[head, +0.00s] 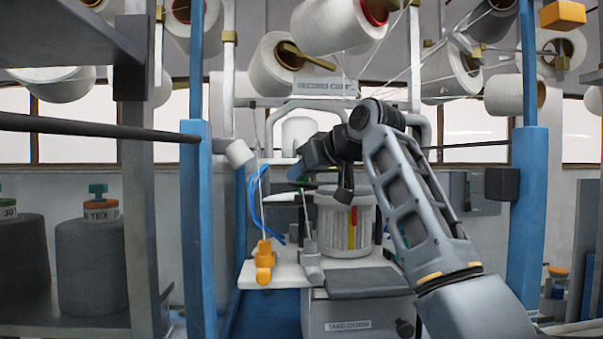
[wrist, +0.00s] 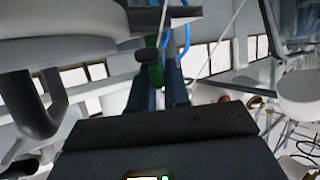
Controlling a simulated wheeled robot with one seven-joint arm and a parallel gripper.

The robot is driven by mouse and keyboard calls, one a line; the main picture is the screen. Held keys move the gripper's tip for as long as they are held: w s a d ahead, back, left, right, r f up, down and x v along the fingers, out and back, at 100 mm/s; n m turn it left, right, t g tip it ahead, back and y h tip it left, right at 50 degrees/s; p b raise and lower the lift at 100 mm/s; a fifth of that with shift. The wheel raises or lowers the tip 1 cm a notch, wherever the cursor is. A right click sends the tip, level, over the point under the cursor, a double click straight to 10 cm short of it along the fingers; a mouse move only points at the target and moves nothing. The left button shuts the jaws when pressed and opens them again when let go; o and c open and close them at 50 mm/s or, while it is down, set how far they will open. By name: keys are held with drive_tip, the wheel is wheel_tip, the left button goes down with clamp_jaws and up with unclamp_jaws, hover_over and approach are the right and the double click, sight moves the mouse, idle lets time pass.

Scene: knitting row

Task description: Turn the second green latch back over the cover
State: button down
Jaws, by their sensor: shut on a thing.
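My gripper (head: 299,174) reaches from the right to the top left of the round knitting head in the head view. A small bit of green latch (head: 304,182) shows just under its fingertips. In the wrist view my two dark fingers (wrist: 160,88) are closed around the green latch (wrist: 153,62), which stands between them. A second latch is not clearly told apart. The white striped cylinder (head: 343,228), with one yellow and one red stripe, stands below the gripper. A pale rounded part, perhaps the cover (wrist: 55,22), fills the wrist view's upper left. My arm hides part of the cylinder's top.
Orange (head: 264,262) and grey (head: 310,264) yarn guides stand on the white table (head: 285,272) at front left. A blue tube (head: 256,208) loops beside the gripper. Blue posts (head: 198,230) flank the machine. White cones hang overhead, with threads running down.

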drive_tip(key=shift+n+g+y, duration=0.8)
drive_tip(key=shift+n+y, duration=0.2)
drive_tip(key=shift+n, duration=0.1)
drive_tip(key=c, duration=1.2)
unclamp_jaws()
drive_tip(key=shift+g, duration=0.3)
drive_tip(key=b+v, duration=0.2)
drive_tip(key=v, duration=0.5)
drive_tip(key=shift+s+d+r, duration=0.1)
drive_tip(key=shift+s+d, duration=0.15)
drive_tip(key=shift+d, duration=0.1)
